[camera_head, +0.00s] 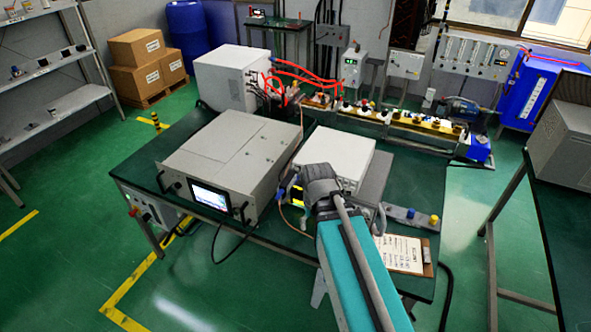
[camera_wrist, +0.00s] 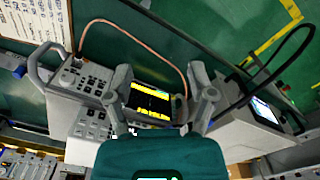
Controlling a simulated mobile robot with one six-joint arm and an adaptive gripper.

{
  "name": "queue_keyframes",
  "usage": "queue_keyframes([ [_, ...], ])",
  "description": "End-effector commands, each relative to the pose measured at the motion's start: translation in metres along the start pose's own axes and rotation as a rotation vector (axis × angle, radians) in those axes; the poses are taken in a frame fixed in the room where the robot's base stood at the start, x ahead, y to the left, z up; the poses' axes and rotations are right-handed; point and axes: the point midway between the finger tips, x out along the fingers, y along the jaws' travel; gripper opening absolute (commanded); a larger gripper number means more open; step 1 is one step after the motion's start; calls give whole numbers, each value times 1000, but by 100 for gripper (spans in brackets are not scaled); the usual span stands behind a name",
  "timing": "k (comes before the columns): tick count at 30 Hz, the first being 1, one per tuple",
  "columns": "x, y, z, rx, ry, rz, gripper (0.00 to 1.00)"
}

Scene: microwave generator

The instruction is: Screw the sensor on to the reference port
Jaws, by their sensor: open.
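My gripper (camera_wrist: 161,76) is open, with its two grey fingers apart and nothing visible between their tips. It is in front of a light instrument (camera_wrist: 92,78) with a lit yellow-and-black screen (camera_wrist: 151,103), knobs and buttons. A copper-coloured cable (camera_wrist: 150,42) loops in front of this instrument; it also shows in the head view (camera_head: 281,208). I cannot make out the sensor at the cable's end or the reference port. In the head view, my dark wrist covers much of the instrument's front, and the fingertips are hard to see.
A large grey generator (camera_head: 225,155) with a screen stands left on the green table (camera_head: 135,170). A white box (camera_head: 335,155) is stacked behind my wrist. A clipboard (camera_head: 403,255) lies at the front right. A black cable (camera_wrist: 268,75) curves near the generator.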

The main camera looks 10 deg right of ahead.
Motion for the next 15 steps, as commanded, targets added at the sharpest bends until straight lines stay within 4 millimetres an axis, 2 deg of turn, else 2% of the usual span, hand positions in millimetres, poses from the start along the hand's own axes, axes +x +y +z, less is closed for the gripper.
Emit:
queue_keyframes([
  [5, -19, 2, -43, 71, 13, -22, 71],
  [8, -32, 2, -76, 141, 21, -42, 71],
  [15, -68, 7, -171, 352, 44, -105, 71],
])
